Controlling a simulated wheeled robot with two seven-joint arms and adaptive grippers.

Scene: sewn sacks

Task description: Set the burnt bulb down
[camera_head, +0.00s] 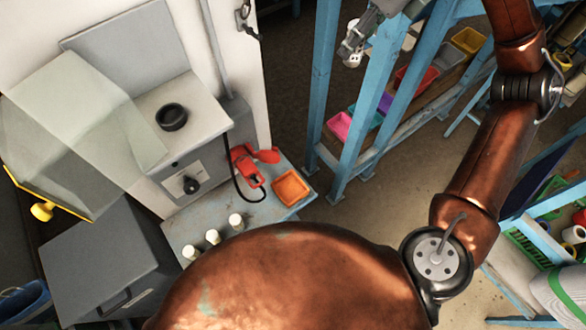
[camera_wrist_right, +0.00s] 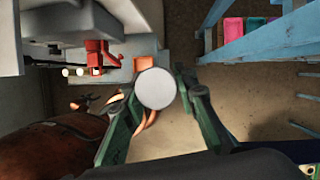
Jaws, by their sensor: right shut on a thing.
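My right gripper (camera_head: 351,46) is high in the head view, at the top centre, with its fingers pointing down. It is shut on a pale bulb (camera_head: 353,60), of which only a small white part shows there. In the right wrist view the bulb is a round, pale grey-white disc (camera_wrist_right: 156,88) between the two green fingers of the gripper (camera_wrist_right: 160,90). The bulb is held in the air, clear of the bench. I cannot tell from its look whether it is burnt. My left gripper is out of view.
A small bench (camera_head: 185,223) holds an orange tray (camera_head: 291,188), a red device (camera_head: 247,167) and a row of white cylindrical things (camera_head: 236,221). A grey and white machine (camera_head: 175,130) stands behind it. A blue rack (camera_head: 322,80) with coloured bins (camera_head: 340,125) is at centre right.

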